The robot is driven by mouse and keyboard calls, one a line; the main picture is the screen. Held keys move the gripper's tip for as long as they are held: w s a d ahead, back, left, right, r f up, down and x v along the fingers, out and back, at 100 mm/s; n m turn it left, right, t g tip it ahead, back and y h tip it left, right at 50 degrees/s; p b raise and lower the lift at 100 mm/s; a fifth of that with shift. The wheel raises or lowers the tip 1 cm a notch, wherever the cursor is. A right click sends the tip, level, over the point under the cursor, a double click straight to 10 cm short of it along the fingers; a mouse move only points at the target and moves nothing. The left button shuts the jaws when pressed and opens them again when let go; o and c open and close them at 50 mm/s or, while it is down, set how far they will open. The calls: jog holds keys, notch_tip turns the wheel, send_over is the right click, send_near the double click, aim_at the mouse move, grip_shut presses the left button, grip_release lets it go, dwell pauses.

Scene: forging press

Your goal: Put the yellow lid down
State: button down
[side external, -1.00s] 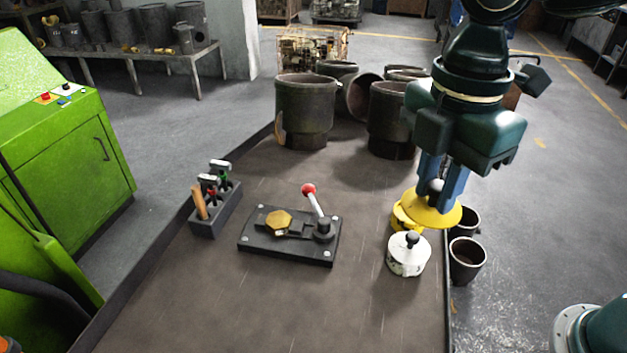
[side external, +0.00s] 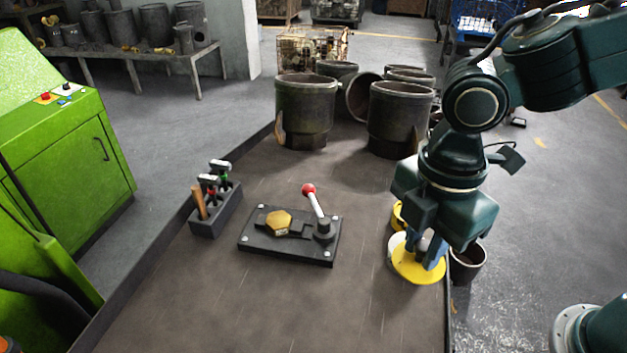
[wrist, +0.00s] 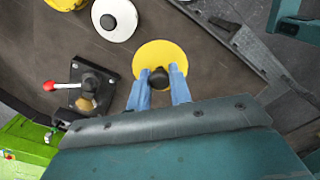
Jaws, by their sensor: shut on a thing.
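My gripper (side external: 426,250) is shut on the black knob of the yellow lid (side external: 415,272), near the right edge of the table. In the wrist view the blue fingers (wrist: 160,88) stand either side of the black knob (wrist: 158,78), and the yellow disc (wrist: 160,55) looks about level. I cannot tell whether the lid touches the tabletop. A yellow pot (side external: 397,218) is partly hidden behind my gripper; its edge shows in the wrist view (wrist: 66,3). A white pot (side external: 394,243) is mostly hidden behind the lid; its black-knobbed white top shows clear of the yellow lid in the wrist view (wrist: 114,30).
A black clamp fixture (side external: 290,250) with a red-knobbed lever stands mid-table. A tool holder (side external: 215,213) is at the left edge, and large dark crucibles (side external: 305,110) stand at the back. A dark pot (side external: 467,263) is beside the right edge. The front tabletop is clear.

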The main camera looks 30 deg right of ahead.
send_over(401, 306)
notch_tip(401, 306, down, 7)
jog(key=shift+f, duration=0.15)
jog(key=shift+f, duration=0.1)
jog(key=shift+f, duration=2.05)
jog(key=shift+f, duration=0.15)
jog(key=c, duration=1.3)
grip_release()
jog(key=shift+r, duration=6.2)
jog(key=shift+d, duration=0.15)
